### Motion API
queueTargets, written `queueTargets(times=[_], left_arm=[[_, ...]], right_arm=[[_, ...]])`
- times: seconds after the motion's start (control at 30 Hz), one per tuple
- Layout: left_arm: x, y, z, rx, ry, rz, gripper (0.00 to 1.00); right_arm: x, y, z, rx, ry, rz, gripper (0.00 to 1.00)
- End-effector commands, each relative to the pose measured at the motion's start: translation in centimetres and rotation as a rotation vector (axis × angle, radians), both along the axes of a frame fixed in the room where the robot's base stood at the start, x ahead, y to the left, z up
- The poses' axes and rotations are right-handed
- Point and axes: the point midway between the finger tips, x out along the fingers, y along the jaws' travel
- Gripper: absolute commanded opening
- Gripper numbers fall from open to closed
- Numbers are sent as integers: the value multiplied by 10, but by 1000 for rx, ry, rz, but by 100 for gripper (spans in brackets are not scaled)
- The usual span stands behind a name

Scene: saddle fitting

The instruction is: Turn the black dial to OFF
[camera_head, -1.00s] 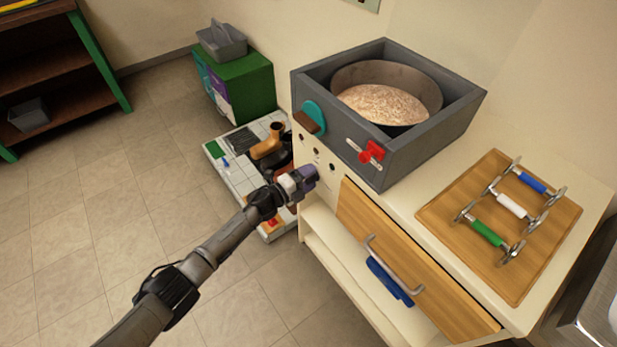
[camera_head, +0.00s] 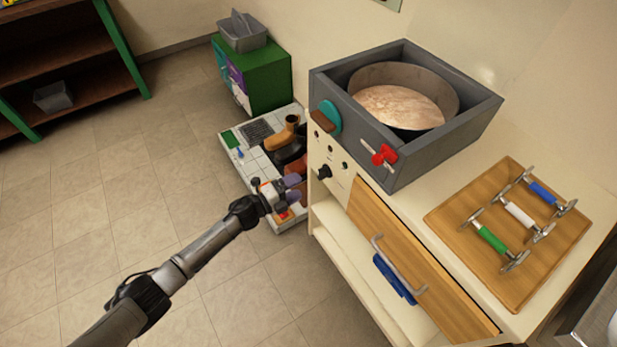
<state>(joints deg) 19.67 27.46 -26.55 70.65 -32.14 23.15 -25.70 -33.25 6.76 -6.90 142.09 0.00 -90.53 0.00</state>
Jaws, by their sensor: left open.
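The black dial (camera_head: 323,172) sits on the cream front panel (camera_head: 330,158) of the counter, below the grey box. Its pointer and any OFF marking are too small to read. My left gripper (camera_head: 292,190), with purple-grey fingertips, is open and empty. In the picture it is just left of and below the dial, with a gap between them. My right gripper is not in view.
The grey box (camera_head: 397,165) on the counter holds a round pan (camera_head: 437,80) and carries a red knob (camera_head: 384,155) and a teal disc (camera_head: 330,117). A wooden drawer (camera_head: 440,305) is below. A cluttered tiled platform (camera_head: 252,158) lies behind my gripper.

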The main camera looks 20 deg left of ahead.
Motion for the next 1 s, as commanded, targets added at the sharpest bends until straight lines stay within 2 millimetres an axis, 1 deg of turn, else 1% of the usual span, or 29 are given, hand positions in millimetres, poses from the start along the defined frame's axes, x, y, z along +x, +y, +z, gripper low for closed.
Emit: queueTargets(times=[0.03, 0.1, 0.2, 0.33, 0.5, 1.0], left_arm=[[-8, 4, 1, 0, 2, -1, 77], [-15, 10, 0, 0, 2, 0, 77], [-24, 16, 0, -1, 2, -1, 77], [-31, 20, 0, -2, 0, -1, 77], [-34, 22, 0, -1, 0, -1, 77], [-33, 22, 0, -3, 1, -1, 77]], right_arm=[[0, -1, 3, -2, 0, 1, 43], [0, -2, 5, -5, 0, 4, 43], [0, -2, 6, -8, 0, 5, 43], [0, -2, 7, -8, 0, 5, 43], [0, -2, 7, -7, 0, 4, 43], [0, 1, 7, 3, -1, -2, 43]])
